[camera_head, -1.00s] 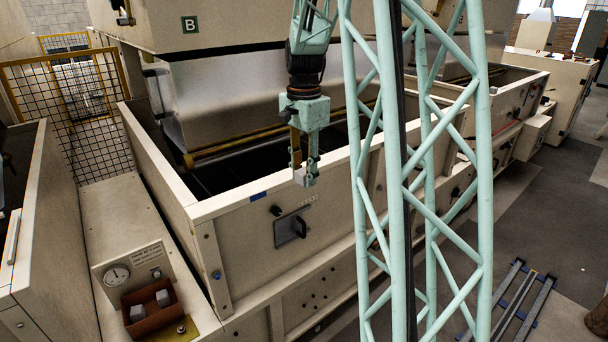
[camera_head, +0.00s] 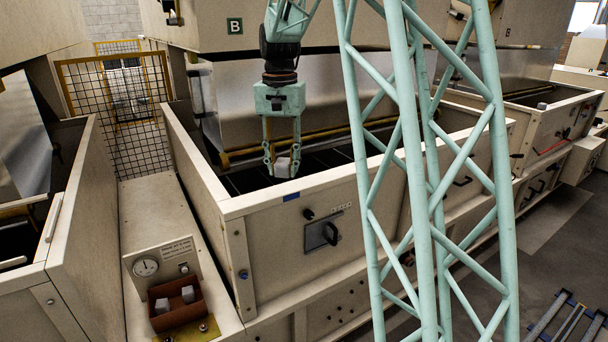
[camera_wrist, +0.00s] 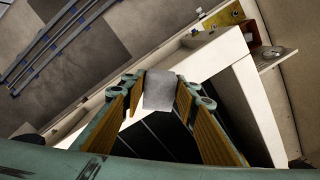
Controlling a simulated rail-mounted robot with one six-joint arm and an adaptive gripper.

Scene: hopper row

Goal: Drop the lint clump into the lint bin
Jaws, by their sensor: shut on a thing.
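My gripper (camera_head: 282,165) hangs from the arm over the front part of the hopper marked B, just behind its front wall. It is shut on a pale grey lint clump (camera_head: 282,167), which also shows between the fingertips in the wrist view (camera_wrist: 160,90). The lint bin, a small brown open box (camera_head: 177,308), stands on the ledge left of the hopper, below a round gauge. Two grey clumps lie in the bin. In the wrist view the bin is small at the upper right (camera_wrist: 268,52).
The hopper's cream front wall (camera_head: 262,207) and side wall (camera_head: 190,160) stand between my gripper and the ledge. A gauge panel (camera_head: 160,262) rises behind the bin. Another hopper (camera_head: 85,215) flanks the ledge on the left. A mesh fence (camera_head: 120,110) stands behind.

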